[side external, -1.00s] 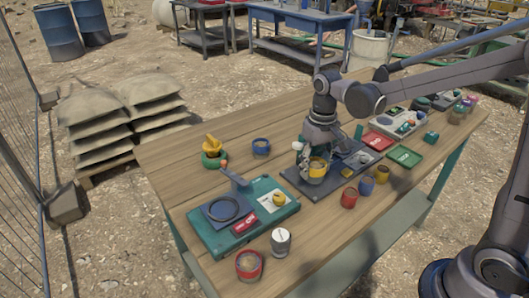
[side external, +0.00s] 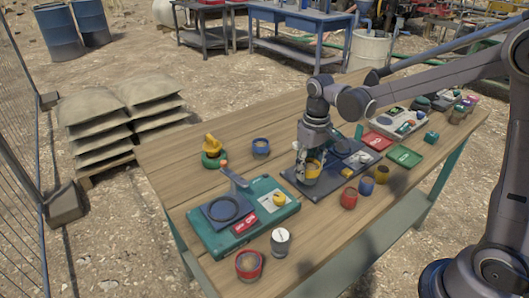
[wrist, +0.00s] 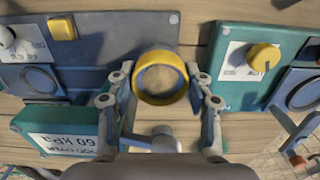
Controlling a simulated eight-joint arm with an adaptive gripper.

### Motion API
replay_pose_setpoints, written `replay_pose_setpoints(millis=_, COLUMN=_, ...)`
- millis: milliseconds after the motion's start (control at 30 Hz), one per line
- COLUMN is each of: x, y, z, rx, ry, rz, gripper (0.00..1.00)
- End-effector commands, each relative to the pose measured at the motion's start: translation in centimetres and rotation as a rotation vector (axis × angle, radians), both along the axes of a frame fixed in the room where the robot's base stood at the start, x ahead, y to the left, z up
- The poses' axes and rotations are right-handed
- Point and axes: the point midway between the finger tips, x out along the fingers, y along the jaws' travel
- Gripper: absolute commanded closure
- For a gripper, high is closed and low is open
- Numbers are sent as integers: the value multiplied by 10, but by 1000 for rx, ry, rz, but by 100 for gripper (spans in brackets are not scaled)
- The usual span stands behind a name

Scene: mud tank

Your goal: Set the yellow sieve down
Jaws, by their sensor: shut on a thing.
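The yellow sieve (wrist: 160,57) is a round yellow ring with tan material visible inside. It sits between the two fingers of my gripper (wrist: 162,100) in the wrist view. In the side view the sieve (side external: 314,164) shows partly behind a finger, and my gripper (side external: 310,172) points down over the left part of a dark flat tray (side external: 290,178). My gripper is shut on the sieve. I cannot tell whether the sieve's bottom touches the tray.
A teal unit (side external: 212,243) with a dark ring plate and yellow knob (side external: 279,199) stands at left. Red (side external: 348,199), blue (side external: 366,187) and brown (side external: 381,174) cups stand close on the right. A blue cup (side external: 261,148) stands behind. Bare wood lies at the back left.

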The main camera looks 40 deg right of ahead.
Motion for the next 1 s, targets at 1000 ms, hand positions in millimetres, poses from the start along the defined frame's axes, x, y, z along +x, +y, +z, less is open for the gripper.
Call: replay_pose_setpoints(millis=1000, x=-7, y=-189, z=72, rx=0, ry=0, rz=-529, gripper=81)
